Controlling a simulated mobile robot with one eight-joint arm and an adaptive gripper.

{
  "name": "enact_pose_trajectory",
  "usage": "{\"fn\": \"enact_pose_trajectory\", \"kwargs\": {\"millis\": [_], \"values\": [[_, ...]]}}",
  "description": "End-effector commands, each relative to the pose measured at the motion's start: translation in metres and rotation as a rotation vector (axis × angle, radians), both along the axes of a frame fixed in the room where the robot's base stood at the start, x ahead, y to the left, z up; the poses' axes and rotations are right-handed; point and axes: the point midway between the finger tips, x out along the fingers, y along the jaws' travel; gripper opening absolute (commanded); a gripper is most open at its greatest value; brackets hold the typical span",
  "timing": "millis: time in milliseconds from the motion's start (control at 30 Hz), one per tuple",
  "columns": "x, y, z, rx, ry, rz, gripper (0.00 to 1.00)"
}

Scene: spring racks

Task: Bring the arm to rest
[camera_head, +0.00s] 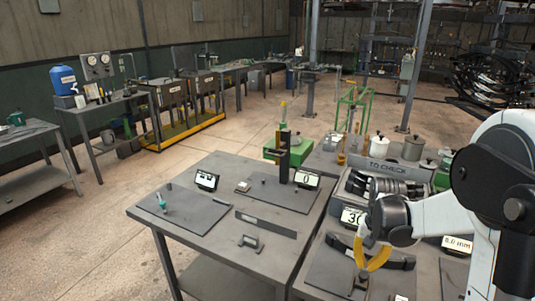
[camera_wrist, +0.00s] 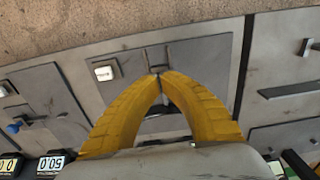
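My arm (camera_head: 440,212) reaches in from the right in the head view, over the near right table. My gripper (camera_head: 366,268) points down above a dark grey plate on that table. In the wrist view the two yellow fingers of my gripper (camera_wrist: 158,76) arch together and their tips meet. I see nothing held between them; a small dark bit at the tips is too small to make out. Part of the table top behind the fingers is hidden.
A "TO CHECK" bin (camera_head: 395,172) stands behind my gripper. A display reading 8.0 mm (camera_head: 457,243) is beside my arm. Open floor (camera_head: 95,235) lies at left.

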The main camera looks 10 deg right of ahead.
Motion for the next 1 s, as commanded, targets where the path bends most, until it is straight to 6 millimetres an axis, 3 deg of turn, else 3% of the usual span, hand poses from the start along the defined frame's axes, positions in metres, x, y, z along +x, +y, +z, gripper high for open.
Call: {"fn": "enact_pose_trajectory", "kwargs": {"millis": [167, 300, 433, 700, 1000], "values": [[-0.017, 0.034, 0.041, -0.03, -0.093, 0.098, 0.0], [-0.042, 0.068, 0.075, -0.064, -0.2, 0.206, 0.0], [-0.07, 0.097, 0.096, -0.096, -0.302, 0.303, 0.0], [-0.127, 0.143, 0.107, -0.152, -0.497, 0.484, 0.0], [-0.148, 0.158, 0.104, -0.178, -0.585, 0.559, 0.0]]}}
